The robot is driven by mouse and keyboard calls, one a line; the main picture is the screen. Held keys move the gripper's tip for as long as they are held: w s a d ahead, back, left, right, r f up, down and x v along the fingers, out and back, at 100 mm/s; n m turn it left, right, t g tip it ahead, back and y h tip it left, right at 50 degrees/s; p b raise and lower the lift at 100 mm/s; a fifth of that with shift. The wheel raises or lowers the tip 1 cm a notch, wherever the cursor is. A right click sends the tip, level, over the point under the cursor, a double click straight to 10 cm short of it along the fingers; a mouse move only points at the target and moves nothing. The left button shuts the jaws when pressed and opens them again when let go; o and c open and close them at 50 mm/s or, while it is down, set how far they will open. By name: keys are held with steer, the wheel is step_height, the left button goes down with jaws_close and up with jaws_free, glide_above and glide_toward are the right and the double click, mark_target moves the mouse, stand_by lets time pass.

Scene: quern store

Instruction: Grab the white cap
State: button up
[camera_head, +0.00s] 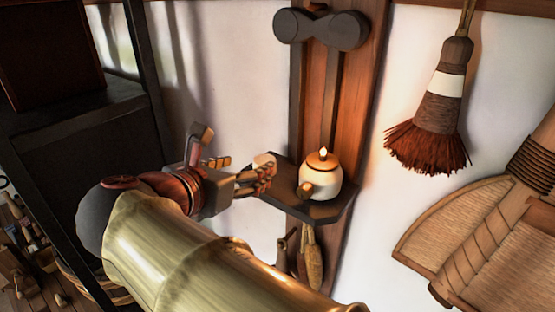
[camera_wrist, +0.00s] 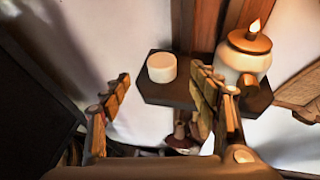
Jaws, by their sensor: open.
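The white cap (camera_wrist: 162,67) is a small, short white cylinder standing on a dark wall shelf (camera_wrist: 185,101). In the wrist view it lies beyond and between my two fingertips, closer to the right one, apart from both as far as I can tell. In the head view, only part of the white cap (camera_head: 264,160) shows behind my fingers. My gripper (camera_wrist: 160,92) is open and empty. In the head view, my gripper (camera_head: 262,178) is at the left end of the shelf (camera_head: 318,209).
A white pot-shaped lamp (camera_head: 324,183) with a lit flame stands on the shelf, right of the cap. Tools (camera_head: 313,262) hang below the shelf. A brush (camera_head: 436,112) and a woven fan (camera_head: 480,225) hang on the right. A dark rack (camera_head: 82,150) stands left.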

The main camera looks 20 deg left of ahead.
mark_target(262, 162)
steer(key=shift+n, duration=0.3)
steer(key=shift+p+x, duration=0.45)
steer(key=shift+x, duration=3.6)
steer(key=shift+s+d+f, duration=0.1)
steer(key=shift+d, duration=0.05)
steer(key=shift+c, duration=0.8)
steer(key=c, duration=1.1)
